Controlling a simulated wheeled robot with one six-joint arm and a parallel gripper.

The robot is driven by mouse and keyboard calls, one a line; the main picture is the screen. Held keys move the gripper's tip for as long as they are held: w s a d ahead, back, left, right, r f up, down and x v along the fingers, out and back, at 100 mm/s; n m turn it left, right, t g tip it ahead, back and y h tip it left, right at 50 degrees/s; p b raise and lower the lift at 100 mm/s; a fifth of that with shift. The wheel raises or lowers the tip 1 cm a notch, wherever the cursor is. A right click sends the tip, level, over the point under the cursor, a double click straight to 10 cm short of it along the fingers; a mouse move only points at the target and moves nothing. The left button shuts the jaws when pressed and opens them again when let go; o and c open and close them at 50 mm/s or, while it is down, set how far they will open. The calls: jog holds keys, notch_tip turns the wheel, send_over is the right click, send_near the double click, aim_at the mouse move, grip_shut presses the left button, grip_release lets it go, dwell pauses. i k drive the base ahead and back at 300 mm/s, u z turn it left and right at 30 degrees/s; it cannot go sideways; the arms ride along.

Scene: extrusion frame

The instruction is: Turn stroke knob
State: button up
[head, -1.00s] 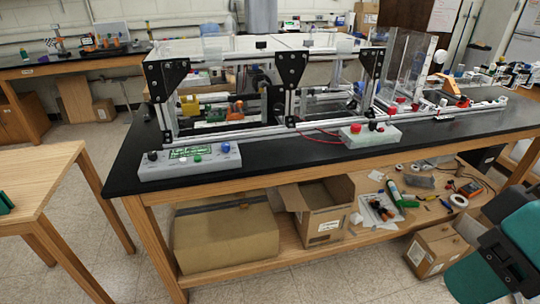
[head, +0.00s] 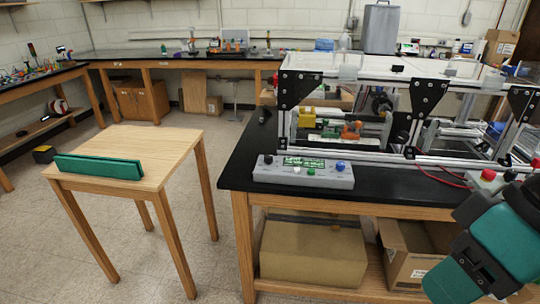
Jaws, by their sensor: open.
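The grey control box (head: 303,172) lies on the black bench top in front of the extrusion frame, near the bench's left end. It has a small green display (head: 303,162), a black knob (head: 268,159) at its left and a blue knob (head: 340,166) at its right. Small green and white buttons sit between them. Its labels are too small to read, so I cannot tell which knob is the stroke knob. My teal and black arm is at the lower right, and my gripper's fingers do not show.
The extrusion frame (head: 425,160) stands behind the control box. A second box with a red button (head: 488,174) is to the right, near my arm. A wooden table (head: 150,150) with a green block (head: 97,167) stands at the left, with open floor between it and the bench.

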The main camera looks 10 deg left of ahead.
aim_at(340, 166)
jog(key=u, duration=0.5)
jog(key=i, duration=0.9)
jog(key=u, duration=0.1)
